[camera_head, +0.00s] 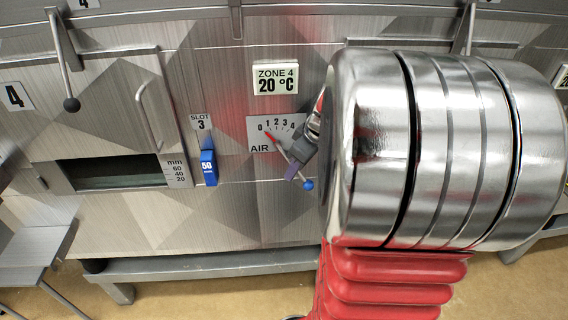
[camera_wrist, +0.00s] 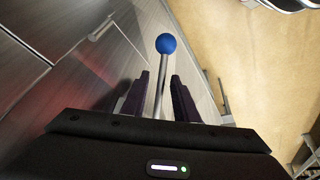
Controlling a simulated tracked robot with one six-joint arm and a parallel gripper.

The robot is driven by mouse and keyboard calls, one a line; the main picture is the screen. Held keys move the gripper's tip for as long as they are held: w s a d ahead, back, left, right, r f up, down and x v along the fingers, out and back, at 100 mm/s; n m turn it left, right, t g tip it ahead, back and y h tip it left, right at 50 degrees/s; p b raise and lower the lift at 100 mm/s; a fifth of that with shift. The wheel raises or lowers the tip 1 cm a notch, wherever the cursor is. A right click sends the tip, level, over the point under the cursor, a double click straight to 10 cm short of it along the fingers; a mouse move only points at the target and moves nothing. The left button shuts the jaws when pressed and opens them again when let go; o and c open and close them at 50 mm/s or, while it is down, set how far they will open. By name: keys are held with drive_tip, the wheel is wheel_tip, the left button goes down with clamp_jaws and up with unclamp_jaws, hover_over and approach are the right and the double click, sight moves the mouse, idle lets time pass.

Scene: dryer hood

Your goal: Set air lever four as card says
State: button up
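The air lever is a thin rod with a blue ball knob (camera_head: 308,184) at its lower right end, below the AIR scale plate (camera_head: 258,133) marked 0 to 4. Its red pointer (camera_head: 271,136) tilts up and left toward the low end, near 0 or 1; I cannot read it exactly. My gripper (camera_head: 297,166) is at the lever. In the wrist view the rod (camera_wrist: 159,92) stands between my two dark fingers, with a gap on each side, and the blue ball (camera_wrist: 166,43) lies beyond the fingertips. I make out no card with a lever setting.
A ZONE 4 display (camera_head: 276,78) reads 20 °C above the scale. A blue block marked 50 (camera_head: 208,167) sits under the SLOT 3 label (camera_head: 201,122). A hatch with an opening (camera_head: 112,173) and mm scale is at left. My arm hides the panel at right.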

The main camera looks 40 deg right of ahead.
drive_tip(key=shift+w+f, duration=0.1)
drive_tip(key=shift+f, duration=0.15)
drive_tip(key=shift+c, duration=0.4)
clamp_jaws()
idle(0.9)
